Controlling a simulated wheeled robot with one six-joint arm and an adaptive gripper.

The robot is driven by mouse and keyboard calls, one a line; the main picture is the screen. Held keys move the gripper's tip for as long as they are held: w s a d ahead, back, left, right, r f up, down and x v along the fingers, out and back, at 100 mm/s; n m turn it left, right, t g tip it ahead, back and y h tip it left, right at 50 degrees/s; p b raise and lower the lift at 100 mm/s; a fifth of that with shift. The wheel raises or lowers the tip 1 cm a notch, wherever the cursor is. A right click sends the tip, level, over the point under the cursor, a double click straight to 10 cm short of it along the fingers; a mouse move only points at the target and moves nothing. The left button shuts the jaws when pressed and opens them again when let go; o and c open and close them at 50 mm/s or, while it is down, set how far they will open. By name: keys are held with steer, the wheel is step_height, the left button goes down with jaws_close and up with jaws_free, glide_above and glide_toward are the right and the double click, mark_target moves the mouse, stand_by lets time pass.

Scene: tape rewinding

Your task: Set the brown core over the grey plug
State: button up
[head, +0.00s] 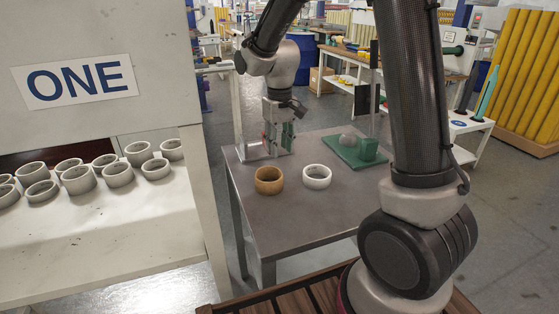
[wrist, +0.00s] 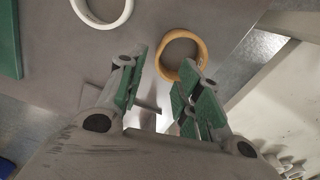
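The brown core (head: 269,188) is a short ring standing on the grey table, and it also shows beyond my fingers in the wrist view (wrist: 204,46). My gripper (head: 279,147) points down over the far left part of the table, behind the brown core and apart from it. In the wrist view its green-padded fingers (wrist: 162,78) are spread with no core between them.
A white core (head: 317,183) stands right of the brown one. A thin grey metal stand (head: 246,154) is beside my gripper. A white bench (head: 120,220) with several pale cores is at left. The table's front is clear.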

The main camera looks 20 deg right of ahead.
steer(key=s+d+r+m+t, duration=0.1)
steer(key=s+d+r, duration=0.3)
steer(key=s+r, duration=0.2)
steer(key=s+d+r+t, duration=0.1)
steer(key=s+d+r, duration=0.3)
steer(key=s+r, duration=0.2)
steer(key=s+d+r+m+t, duration=0.1)
steer(key=s+d+r+t, duration=0.1)
steer(key=s, duration=1)
steer(key=shift+s+d, duration=0.4)
steer(key=shift+d, duration=0.25)
steer(key=shift+o, duration=0.5)
